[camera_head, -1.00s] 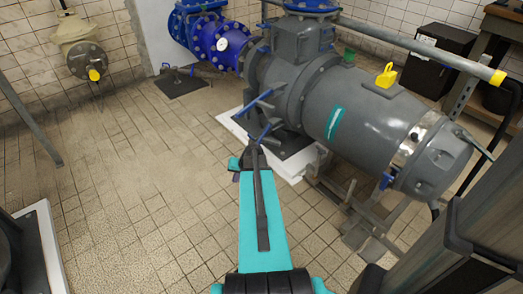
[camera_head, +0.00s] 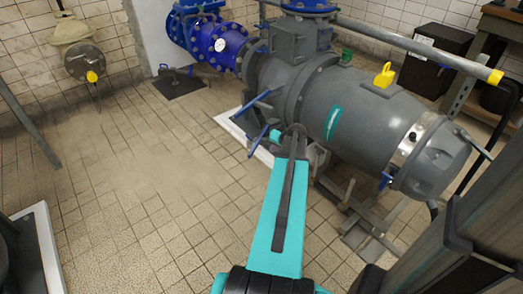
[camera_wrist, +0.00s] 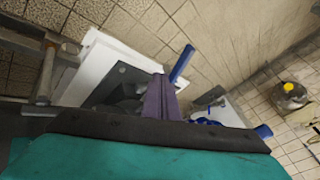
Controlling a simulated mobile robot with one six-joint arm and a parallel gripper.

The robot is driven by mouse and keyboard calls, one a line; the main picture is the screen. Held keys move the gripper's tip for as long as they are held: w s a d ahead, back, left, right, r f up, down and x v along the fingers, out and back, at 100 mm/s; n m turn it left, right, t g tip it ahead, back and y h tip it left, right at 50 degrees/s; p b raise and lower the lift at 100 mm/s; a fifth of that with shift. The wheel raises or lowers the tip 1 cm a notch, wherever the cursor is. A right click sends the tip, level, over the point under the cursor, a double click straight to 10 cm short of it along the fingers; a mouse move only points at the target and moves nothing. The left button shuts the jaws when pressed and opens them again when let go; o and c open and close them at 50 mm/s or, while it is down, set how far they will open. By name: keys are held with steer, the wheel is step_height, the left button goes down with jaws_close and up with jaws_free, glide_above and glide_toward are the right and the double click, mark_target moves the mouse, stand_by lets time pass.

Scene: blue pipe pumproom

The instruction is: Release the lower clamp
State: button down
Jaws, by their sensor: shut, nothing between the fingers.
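Two blue clamp levers stick out from the left side of the grey pump (camera_head: 355,110). The upper lever (camera_head: 250,105) slants up to the right. The lower lever (camera_head: 258,141) hangs steeply below it, its end pointing down-left. My gripper (camera_head: 297,131) is to the right of the lower lever, in front of the pump's underside, with a visible gap between them in the head view. In the wrist view my gripper's dark fingers (camera_wrist: 161,98) are together and empty. A blue lever (camera_wrist: 181,63) shows just beyond them; I cannot tell which one it is.
The pump's white plinth (camera_head: 240,132) and metal support frame (camera_head: 350,205) lie below and to the right. Another blue handle (camera_head: 386,181) is under the pump's right end. A blue pipe with valves (camera_head: 205,40) stands behind.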

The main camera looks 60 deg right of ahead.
steer(key=w+d+f+b, duration=0.2)
steer(key=w+f+b, duration=0.1)
steer(key=w+f, duration=0.5)
steer(key=shift+w, duration=0.65)
steer(key=shift+d, duration=0.15)
stand_by(0.3)
